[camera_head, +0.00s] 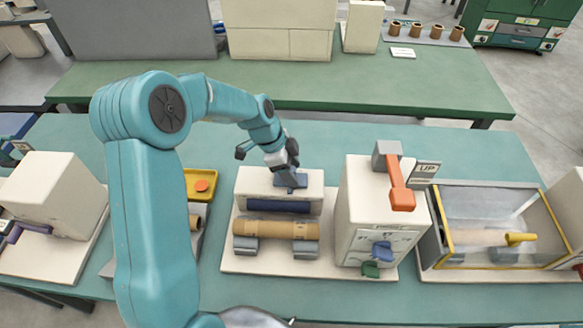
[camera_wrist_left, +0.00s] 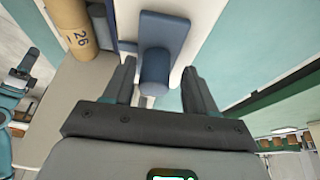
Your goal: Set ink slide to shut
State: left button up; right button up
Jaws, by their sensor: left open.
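A blue sliding piece (camera_head: 292,182), which I take to be the ink slide, sits on top of the cream block (camera_head: 251,182) of the middle machine. In the left wrist view its round blue knob (camera_wrist_left: 155,68) stands up from a flat blue plate. My left gripper (camera_head: 287,166) is above it, pointing down. In the left wrist view the open fingers (camera_wrist_left: 159,66) are on either side of the knob, with gaps showing. My left gripper hides part of the slide in the head view.
A brown roll (camera_head: 277,229) lies on grey supports in front of the block. A yellow tray (camera_head: 201,185) is to the left.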

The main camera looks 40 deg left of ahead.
aim_at(274, 179)
pick_arm(q)
jog(key=shift+s+d+r, duration=0.2)
jog(key=shift+s+r, duration=0.15)
jog(key=shift+s, duration=0.2)
jog(key=c, duration=0.3)
jog(key=shift+w+a+f, duration=0.15)
jog(key=shift+w+f, duration=0.1)
jog(key=shift+w, duration=0.1)
grip_shut()
jog(key=shift+s, duration=0.1)
jog(key=s+a+b, duration=0.2)
jog(key=a, duration=0.1)
jog(key=s+a+b, duration=0.1)
jog(key=a+b, duration=0.1)
jog(key=shift+s+a, duration=0.15)
jog(key=shift+a, duration=0.1)
jog(key=shift+d+r, duration=0.15)
pick_arm(e)
jog(key=f, duration=0.4)
jog(key=shift+s+d, duration=0.1)
jog(key=shift+s, duration=0.15)
